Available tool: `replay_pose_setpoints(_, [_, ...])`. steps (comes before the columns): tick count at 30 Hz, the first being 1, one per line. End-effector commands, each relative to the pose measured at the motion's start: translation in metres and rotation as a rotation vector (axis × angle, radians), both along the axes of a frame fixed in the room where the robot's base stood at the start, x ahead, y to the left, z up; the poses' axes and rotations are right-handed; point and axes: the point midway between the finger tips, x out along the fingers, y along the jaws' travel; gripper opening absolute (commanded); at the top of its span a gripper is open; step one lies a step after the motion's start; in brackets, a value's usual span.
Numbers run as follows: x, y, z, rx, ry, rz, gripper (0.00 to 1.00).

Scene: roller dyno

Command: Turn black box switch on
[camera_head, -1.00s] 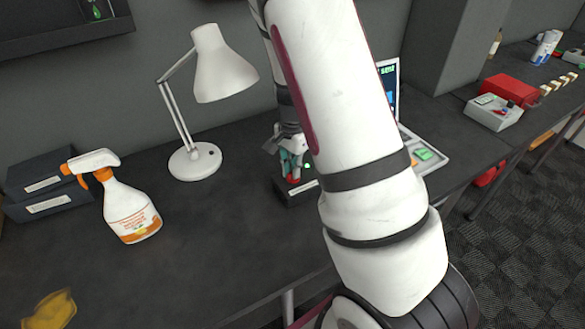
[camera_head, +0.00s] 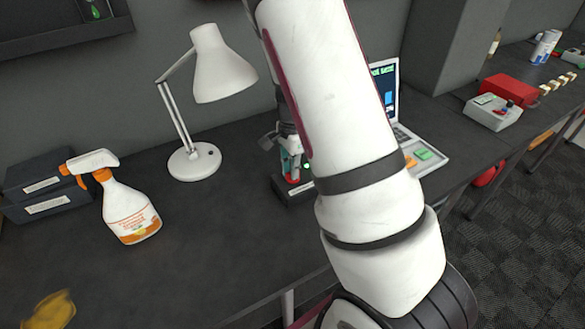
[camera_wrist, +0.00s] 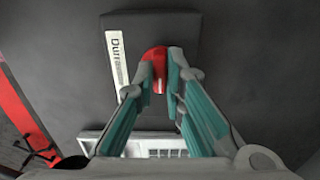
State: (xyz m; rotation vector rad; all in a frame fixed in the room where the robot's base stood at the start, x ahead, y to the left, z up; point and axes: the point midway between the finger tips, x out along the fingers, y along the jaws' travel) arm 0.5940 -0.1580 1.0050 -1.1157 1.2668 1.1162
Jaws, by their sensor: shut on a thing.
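The black box (camera_head: 290,193) lies on the dark table, partly hidden behind my arm in the head view. It also shows in the wrist view (camera_wrist: 180,35), with a white printed label (camera_wrist: 117,60) along its left side. A red switch knob (camera_wrist: 155,62) with a white mark stands on the box. My gripper (camera_wrist: 160,82) is over the box with its teal-padded fingers shut on the red knob, one on each side. In the head view my gripper (camera_head: 291,160) points down at the box. A small green spot (camera_head: 307,166) shows beside the knob.
A laptop (camera_head: 432,160) stands behind my arm to the right. A white lamp (camera_head: 195,165) and a spray bottle (camera_head: 128,210) stand left of the box. Dark boxes (camera_head: 40,185) are at the far left. Table between bottle and box is clear.

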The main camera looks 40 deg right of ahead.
Motion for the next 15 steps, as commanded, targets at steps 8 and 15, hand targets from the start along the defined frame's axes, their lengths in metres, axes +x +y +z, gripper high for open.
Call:
replay_pose_setpoints(8, [0.0006, -0.0006, 0.0007, 0.0, -0.003, -0.001, 0.31])
replay_pose_setpoints(15, [0.0007, 0.0, 0.0042, 0.0, -0.002, 0.0, 0.31])
